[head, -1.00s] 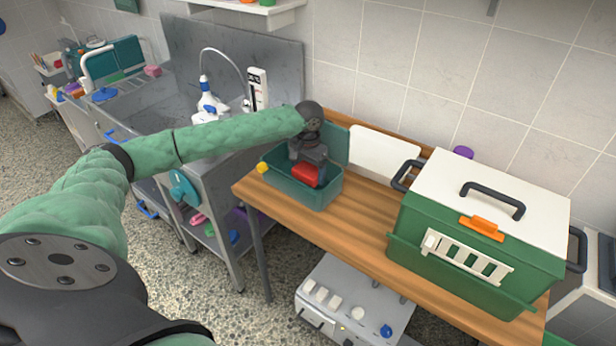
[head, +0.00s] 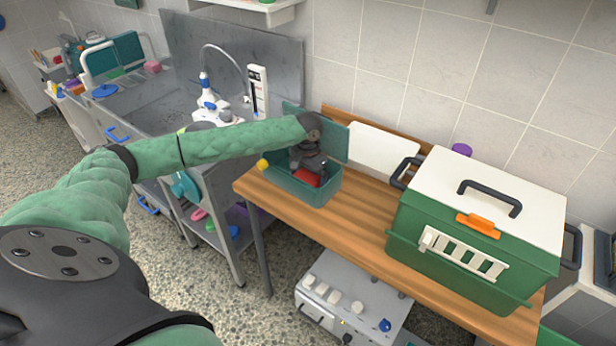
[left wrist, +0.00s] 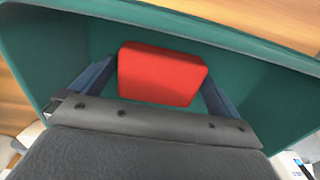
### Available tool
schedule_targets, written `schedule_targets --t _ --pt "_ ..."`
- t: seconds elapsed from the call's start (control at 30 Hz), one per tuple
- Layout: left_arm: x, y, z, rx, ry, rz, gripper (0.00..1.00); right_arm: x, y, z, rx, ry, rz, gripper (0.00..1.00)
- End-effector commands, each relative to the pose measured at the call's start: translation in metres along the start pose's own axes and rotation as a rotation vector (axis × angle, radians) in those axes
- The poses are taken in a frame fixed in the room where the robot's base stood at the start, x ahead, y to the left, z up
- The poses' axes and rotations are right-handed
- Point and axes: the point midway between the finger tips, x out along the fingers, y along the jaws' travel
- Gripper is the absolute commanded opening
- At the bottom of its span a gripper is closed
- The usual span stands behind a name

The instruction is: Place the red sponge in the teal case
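The teal case (head: 312,192) stands open on the left end of the wooden table, its lid raised at the back. The red sponge (head: 306,179) is inside the case opening, its lower part hidden by the front wall. My left gripper (head: 307,171) reaches down into the case from above. In the left wrist view the red sponge (left wrist: 162,74) sits between the two fingers (left wrist: 162,82), which touch its left and right sides. Teal walls surround it there. I cannot tell whether the sponge touches the case floor. My right gripper is not in view.
A green carrier (head: 470,250) with a white top fills the right part of the wooden table (head: 350,225). A steel sink unit (head: 180,115) with a spray bottle (head: 207,100) is to the left. Bare table lies between case and carrier.

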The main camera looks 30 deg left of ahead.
Motion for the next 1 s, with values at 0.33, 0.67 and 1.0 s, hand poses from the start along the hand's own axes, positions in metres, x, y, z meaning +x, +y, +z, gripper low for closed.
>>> schedule_targets --t 0.33,0.67,1.0 --pt "-0.011 -0.001 -0.001 0.000 0.002 -0.001 1.00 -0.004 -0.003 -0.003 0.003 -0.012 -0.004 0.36" --pt "-0.066 0.000 -0.001 0.000 0.003 0.000 1.00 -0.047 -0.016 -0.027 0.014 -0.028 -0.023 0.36" --pt "-0.114 0.000 -0.001 -0.001 0.001 0.001 1.00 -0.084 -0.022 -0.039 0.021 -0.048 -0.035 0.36"
